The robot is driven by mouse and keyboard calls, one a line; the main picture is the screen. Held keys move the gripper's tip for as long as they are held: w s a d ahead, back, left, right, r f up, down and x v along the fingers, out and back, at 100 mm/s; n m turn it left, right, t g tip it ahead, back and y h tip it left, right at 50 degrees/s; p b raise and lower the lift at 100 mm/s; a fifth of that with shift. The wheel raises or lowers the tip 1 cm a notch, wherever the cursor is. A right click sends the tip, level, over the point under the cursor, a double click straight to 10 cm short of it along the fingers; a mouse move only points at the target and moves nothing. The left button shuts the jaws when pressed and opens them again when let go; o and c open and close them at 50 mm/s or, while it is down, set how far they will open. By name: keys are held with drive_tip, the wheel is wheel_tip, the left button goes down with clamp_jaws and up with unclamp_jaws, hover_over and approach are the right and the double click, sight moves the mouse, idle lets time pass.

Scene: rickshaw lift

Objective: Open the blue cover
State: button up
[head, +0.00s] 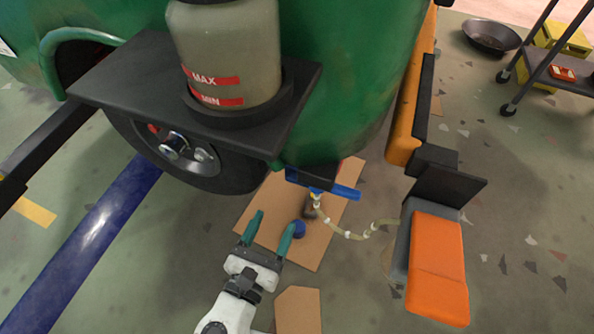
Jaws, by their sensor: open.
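A small blue round cover (299,229) shows low beneath the green vehicle, over a cardboard sheet. It appears just right of my gripper's right fingertip; whether they touch cannot be told. My gripper (276,222) has two teal fingers spread apart, with nothing seen between them. It points up the picture, over the cardboard. A dark fitting (311,207) stands close to the blue cover, and a pale beaded hose (348,235) runs from there to the right. A blue flat bar (345,191) shows under the vehicle's lower edge.
The green vehicle (350,70) with a fluid bottle (228,60) on a black shelf (120,75) fills the top. An orange-topped box (438,265) stands right. A thick blue tube (85,245) lies left. The cardboard (270,195) lies on open floor. A cart (560,80) stands far right.

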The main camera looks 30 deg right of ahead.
sight(294, 181)
drive_tip(key=b+x, duration=0.2)
drive_tip(key=x, duration=0.8)
drive_tip(key=shift+w+d, duration=0.2)
drive_tip(key=shift+d, duration=0.05)
